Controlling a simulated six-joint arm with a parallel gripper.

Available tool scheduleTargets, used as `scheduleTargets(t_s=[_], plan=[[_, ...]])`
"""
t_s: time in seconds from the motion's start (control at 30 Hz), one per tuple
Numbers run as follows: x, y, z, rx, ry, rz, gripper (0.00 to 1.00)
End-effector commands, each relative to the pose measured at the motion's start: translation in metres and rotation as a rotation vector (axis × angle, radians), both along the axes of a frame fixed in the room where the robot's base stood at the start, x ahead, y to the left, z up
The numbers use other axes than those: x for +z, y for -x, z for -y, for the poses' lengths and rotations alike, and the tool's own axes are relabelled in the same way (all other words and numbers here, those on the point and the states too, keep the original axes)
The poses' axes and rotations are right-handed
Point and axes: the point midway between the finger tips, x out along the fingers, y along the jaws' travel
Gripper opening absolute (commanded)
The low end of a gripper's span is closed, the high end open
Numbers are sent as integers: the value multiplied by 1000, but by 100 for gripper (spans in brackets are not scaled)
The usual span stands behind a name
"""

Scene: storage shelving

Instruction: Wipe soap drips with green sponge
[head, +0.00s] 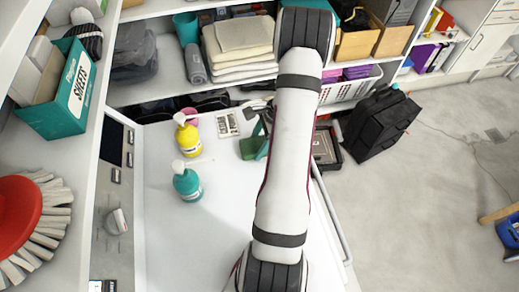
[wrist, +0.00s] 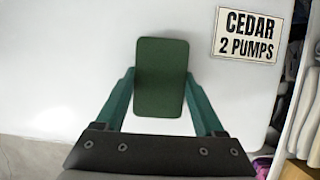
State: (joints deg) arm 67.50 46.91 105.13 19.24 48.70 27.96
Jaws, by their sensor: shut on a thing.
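The green sponge (wrist: 162,77) is between the two teal fingers of my gripper (wrist: 161,84) in the wrist view, and the gripper is shut on it. In the head view the sponge (head: 249,148) shows at the left edge of my arm, over the white worktop (head: 225,225). I cannot tell whether it touches the surface. A yellow pump bottle (head: 187,138) and a teal pump bottle (head: 187,183) stand upright to the left. I cannot make out any soap drips. My arm hides part of the worktop.
Shelves with folded towels (head: 238,50) stand behind. The front worktop is clear.

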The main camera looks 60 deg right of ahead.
Motion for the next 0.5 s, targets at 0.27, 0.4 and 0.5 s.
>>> scheduleTargets(t_s=[0.27,0.4,0.5], plan=[[1,-17,17,0,3,2,19],[0,-7,7,-2,2,2,19],[0,0,0,-1,1,1,19]])
